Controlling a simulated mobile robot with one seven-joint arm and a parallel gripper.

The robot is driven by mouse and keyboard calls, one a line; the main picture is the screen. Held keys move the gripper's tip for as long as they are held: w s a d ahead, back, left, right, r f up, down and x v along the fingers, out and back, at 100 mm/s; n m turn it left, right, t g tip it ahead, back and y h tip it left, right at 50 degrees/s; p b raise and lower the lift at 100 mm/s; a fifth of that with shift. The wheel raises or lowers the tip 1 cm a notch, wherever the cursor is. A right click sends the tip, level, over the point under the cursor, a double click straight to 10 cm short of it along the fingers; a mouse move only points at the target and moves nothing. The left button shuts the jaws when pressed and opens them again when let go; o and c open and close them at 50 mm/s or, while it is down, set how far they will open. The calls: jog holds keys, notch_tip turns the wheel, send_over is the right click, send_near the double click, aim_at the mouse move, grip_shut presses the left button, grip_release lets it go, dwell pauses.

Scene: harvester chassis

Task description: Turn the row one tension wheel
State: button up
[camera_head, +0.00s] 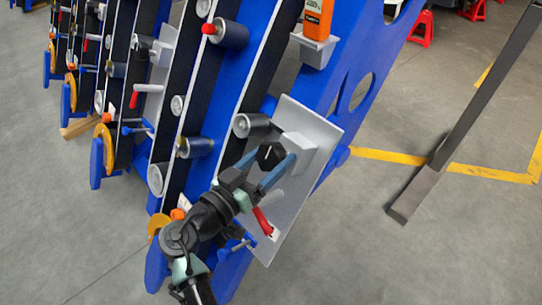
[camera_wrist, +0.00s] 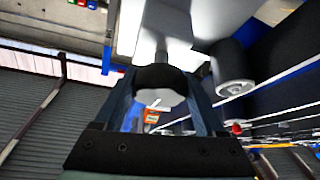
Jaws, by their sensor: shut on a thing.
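The tension wheel is a black knob with a white pointer mark (camera_head: 268,155), mounted on a white box on a light grey plate (camera_head: 310,125) at the front of the nearest row. My gripper (camera_head: 272,165) is shut on the knob, with one finger on each side of it. In the wrist view the knob (camera_wrist: 163,85) sits between the two fingers, and its pale face with a white mark shows. A shaft joins the knob to the white box (camera_wrist: 165,25) behind it.
Grey rollers (camera_head: 252,126) stand left of the plate. An orange device (camera_head: 318,18) sits above.

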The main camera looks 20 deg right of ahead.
jog(key=shift+f+b, duration=0.15)
jog(key=shift+b, duration=0.4)
jog(key=shift+f+m+g+b, duration=0.15)
jog(key=shift+m+g+b, duration=0.2)
jog(key=shift+b, duration=0.25)
jog(key=m+b, duration=0.1)
jog(key=b, duration=0.1)
jog(key=m+g+h+b, duration=0.1)
jog(key=b, duration=0.2)
jog(key=shift+f+m, duration=0.2)
jog(key=shift+m, duration=0.05)
jog(key=m+g+b, duration=0.2)
jog(key=m+b, duration=0.2)
jog(key=b, duration=0.2)
jog(key=shift+w+h+b, duration=0.1)
jog(key=shift+h+b, duration=0.2)
jog(key=shift+b, duration=0.1)
jog(key=m+g+b, duration=0.2)
jog(key=m+b, duration=0.1)
jog(key=b, duration=0.1)
jog(key=shift+r+m+g, duration=0.15)
jog(key=shift+m+g, duration=0.1)
jog(key=shift+m, duration=0.15)
jog(key=shift+r+m+g+b, duration=0.15)
jog(key=shift+m+g+b, duration=0.45)
jog(key=shift+m+b, duration=0.45)
jog(key=shift+r+m+g+b, duration=0.15)
jog(key=shift+m+g+b, duration=0.5)
jog(key=shift+m, duration=0.7)
jog(key=shift+y, duration=0.4)
